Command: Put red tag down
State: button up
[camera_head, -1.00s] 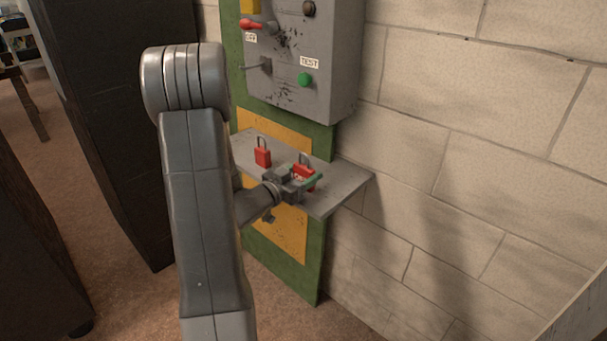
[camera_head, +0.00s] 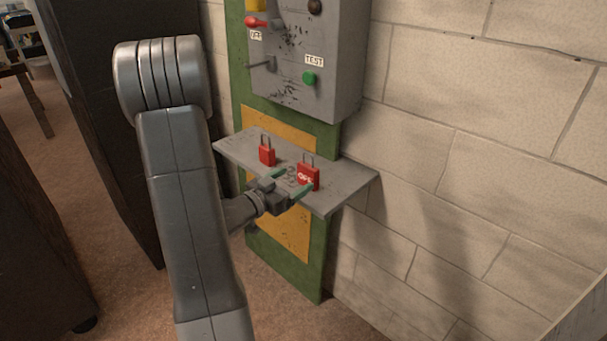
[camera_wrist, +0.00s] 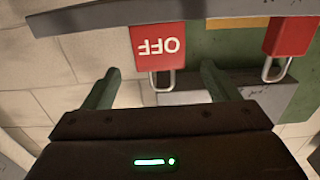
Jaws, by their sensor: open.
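The red tag (camera_head: 308,176), a red block with white lettering and a grey shackle, stands upright on the grey shelf (camera_head: 345,188). In the wrist view, which is upside down, the red tag (camera_wrist: 158,38) reads OFF and its shackle points between my fingers. My gripper (camera_head: 291,181) is open and empty, just in front of the tag. Its two green fingers (camera_wrist: 160,72) are spread to either side of the tag's shackle, and I see no finger touching the tag.
A second red padlock (camera_head: 267,155) stands on the shelf to the left; it also shows in the wrist view (camera_wrist: 290,36). A grey control box (camera_head: 330,50) with a red lever, a side handle and a green button hangs above. The shelf's right end is clear.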

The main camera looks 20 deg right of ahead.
jog(key=shift+v, duration=2.8)
